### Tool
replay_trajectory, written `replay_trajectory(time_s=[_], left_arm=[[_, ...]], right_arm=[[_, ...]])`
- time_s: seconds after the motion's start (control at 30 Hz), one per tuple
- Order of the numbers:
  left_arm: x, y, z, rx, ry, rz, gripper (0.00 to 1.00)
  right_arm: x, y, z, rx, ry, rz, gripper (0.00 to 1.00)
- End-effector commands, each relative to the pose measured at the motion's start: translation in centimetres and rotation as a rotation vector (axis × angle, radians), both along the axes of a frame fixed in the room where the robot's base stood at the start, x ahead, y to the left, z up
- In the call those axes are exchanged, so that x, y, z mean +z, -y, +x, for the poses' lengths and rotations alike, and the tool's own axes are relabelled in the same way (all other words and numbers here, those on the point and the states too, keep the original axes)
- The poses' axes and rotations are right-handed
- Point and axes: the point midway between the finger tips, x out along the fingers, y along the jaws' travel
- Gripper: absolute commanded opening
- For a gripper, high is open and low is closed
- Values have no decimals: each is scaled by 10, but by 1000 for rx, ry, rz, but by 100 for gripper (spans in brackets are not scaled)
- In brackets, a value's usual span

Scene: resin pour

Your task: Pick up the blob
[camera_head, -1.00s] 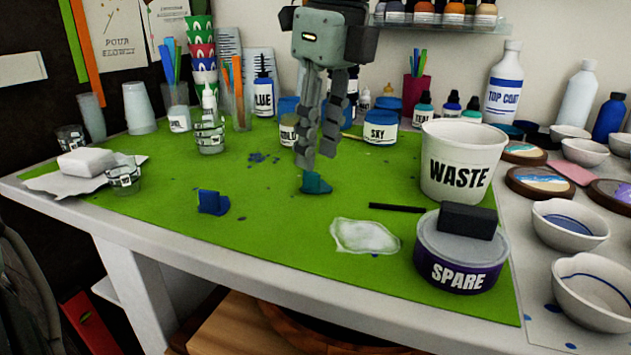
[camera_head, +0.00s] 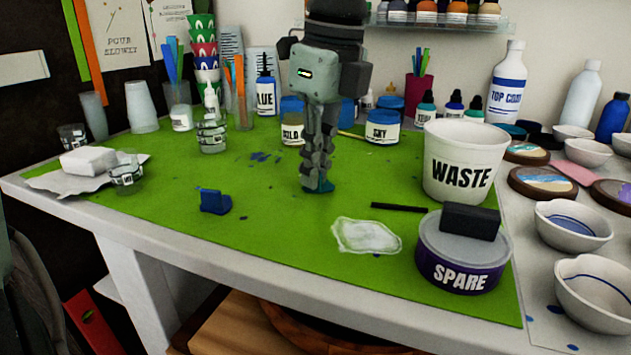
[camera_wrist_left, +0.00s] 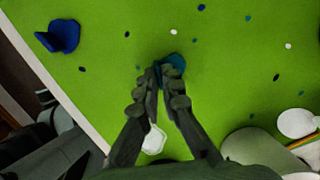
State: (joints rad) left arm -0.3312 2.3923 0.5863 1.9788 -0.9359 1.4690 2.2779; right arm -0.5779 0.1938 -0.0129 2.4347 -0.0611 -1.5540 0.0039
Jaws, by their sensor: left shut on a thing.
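A teal blob (camera_head: 325,186) sits on the green mat (camera_head: 270,205), mostly hidden behind my left gripper (camera_head: 318,186) in the head view. The left gripper points down, its fingers close together and shut on the blob at mat level. In the left wrist view the teal blob (camera_wrist_left: 171,68) shows between and beyond the tips of the left gripper (camera_wrist_left: 160,75). A second, dark blue blob (camera_head: 214,201) lies on the mat to the left, apart from the gripper; it also shows in the left wrist view (camera_wrist_left: 60,37). My right gripper is not in view.
A white WASTE bucket (camera_head: 462,162) and a purple SPARE tub (camera_head: 460,262) with a dark block (camera_head: 470,222) on top stand to the right. A clear puddle (camera_head: 366,236) and a black stick (camera_head: 398,208) lie nearby. Jars and cups line the back. The front left mat is mostly clear.

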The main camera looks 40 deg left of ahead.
Motion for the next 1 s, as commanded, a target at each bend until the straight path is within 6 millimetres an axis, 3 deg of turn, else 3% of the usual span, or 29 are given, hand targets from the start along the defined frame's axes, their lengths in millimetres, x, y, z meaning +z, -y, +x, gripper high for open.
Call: replay_trajectory(time_s=[0.33, 0.57, 1.0], left_arm=[[8, 0, 1, 1, 2, 0, 0], [45, 0, 1, 0, 5, 3, 0], [97, -58, -74, -1, 4, -2, 0]], right_arm=[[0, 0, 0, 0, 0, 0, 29], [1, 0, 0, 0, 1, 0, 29], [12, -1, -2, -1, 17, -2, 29]])
